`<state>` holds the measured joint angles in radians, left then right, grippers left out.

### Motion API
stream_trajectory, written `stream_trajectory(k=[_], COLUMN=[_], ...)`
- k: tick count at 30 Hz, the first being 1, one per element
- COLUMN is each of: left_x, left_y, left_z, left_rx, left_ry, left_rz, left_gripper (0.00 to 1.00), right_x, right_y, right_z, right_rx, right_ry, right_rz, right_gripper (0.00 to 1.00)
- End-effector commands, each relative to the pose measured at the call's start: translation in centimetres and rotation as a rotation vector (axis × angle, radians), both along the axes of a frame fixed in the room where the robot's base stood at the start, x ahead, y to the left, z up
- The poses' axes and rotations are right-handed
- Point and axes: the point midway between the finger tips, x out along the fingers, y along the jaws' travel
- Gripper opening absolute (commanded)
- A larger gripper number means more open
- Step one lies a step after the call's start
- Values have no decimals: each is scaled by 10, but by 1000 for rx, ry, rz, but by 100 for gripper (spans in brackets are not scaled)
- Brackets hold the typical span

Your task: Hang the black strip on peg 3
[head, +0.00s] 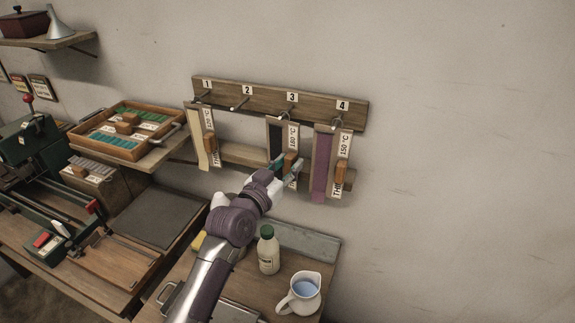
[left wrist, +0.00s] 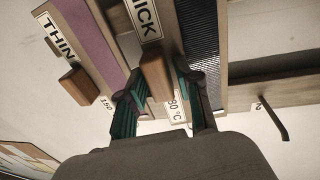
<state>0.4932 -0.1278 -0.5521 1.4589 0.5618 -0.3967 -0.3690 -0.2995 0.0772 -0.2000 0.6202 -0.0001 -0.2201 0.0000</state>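The black strip (head: 274,135) is on a card with a "180 °C" label and a wooden handle (head: 291,160). It is upright at peg 3 (head: 288,110); whether the peg carries it is hard to tell. My left gripper (head: 286,166) is at the handle. In the left wrist view, its two fingers (left wrist: 160,92) lie on either side of the wooden handle (left wrist: 157,74) and appear closed on it. The black strip (left wrist: 200,35) shows beside the right finger there. My right gripper is not in view.
A purple strip (head: 321,165) hangs at peg 4, close on the right. A cream strip (head: 198,140) hangs at peg 1. Peg 2 (head: 238,105) is empty. A bottle (head: 268,252) and a jug (head: 302,295) stand on the table below.

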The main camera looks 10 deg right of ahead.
Motion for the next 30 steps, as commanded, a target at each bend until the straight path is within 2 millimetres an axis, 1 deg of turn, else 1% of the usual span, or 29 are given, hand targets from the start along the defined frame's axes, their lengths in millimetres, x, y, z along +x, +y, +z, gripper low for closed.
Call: stream_trajectory(k=[1, 2, 11, 14, 17, 27, 30], left_x=[0, 0, -1, -4, -13, -64, -75], left_y=[0, 0, 0, 4, 13, 61, 72], left_z=[0, 0, -1, -1, -1, -1, -1], left_rx=[0, 0, 1, 1, 1, 1, 2], left_ry=[0, 0, 1, 1, 1, 0, 1], left_rz=[0, 0, 0, 0, 0, 1, 1], left_gripper=[47, 52, 52, 52, 52, 52, 52], right_x=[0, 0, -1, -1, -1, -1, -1], right_y=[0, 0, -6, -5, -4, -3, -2], right_z=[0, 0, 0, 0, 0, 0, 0], right_rx=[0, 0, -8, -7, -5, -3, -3], right_ry=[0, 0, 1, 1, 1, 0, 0], right_rz=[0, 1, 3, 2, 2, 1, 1], right_gripper=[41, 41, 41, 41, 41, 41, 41])
